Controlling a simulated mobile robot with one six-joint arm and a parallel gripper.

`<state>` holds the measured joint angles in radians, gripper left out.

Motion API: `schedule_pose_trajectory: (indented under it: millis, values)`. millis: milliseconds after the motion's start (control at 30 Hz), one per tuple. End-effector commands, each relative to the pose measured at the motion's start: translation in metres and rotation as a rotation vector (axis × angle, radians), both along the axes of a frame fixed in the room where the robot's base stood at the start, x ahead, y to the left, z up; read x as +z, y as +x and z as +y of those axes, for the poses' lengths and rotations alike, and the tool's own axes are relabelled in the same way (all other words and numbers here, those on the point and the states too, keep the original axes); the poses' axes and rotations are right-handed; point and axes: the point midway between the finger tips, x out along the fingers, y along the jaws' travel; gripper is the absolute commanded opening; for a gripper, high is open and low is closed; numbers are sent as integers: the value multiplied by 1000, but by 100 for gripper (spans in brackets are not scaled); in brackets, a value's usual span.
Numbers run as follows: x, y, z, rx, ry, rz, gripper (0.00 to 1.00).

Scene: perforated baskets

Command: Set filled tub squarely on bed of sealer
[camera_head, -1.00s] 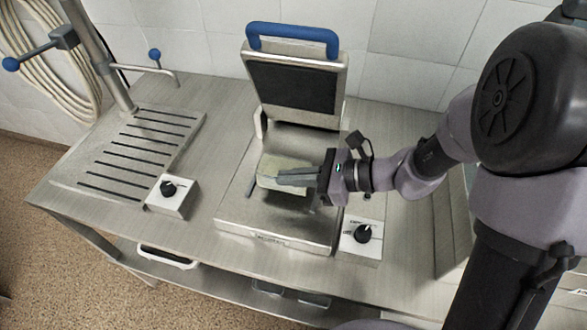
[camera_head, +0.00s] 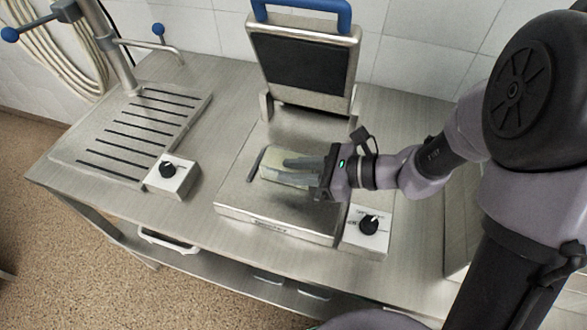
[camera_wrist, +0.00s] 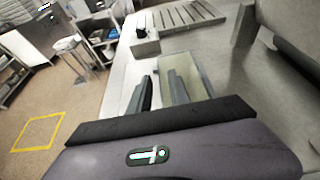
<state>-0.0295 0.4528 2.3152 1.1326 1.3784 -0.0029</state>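The tub (camera_head: 272,157) is a pale, box-shaped container lying low over the middle of the flat metal bed of the sealer (camera_head: 235,190). It looks roughly in line with the bed's sides; the contents are hard to make out. My gripper (camera_head: 287,169) reaches in from the right, its two fingers spread apart at the tub. In the wrist view, one finger of my gripper (camera_wrist: 160,88) lies left of the tub (camera_wrist: 192,72), and the other overlaps its left side. I cannot see a firm contact.
The sealer's raised lid (camera_head: 303,70) with a blue handle stands behind the bed. A knob box (camera_head: 368,228) sits at the bed's right front. A slotted drain plate (camera_head: 140,130) and another knob box (camera_head: 172,178) are at the left.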

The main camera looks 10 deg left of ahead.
Motion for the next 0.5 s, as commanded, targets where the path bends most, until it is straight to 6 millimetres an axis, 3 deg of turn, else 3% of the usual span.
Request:
schedule_pose_trajectory:
  millis: [233,500]
  values:
    - [7,0,0,0,0,0,24]
    - [36,-4,-66,-6,0,0,24]
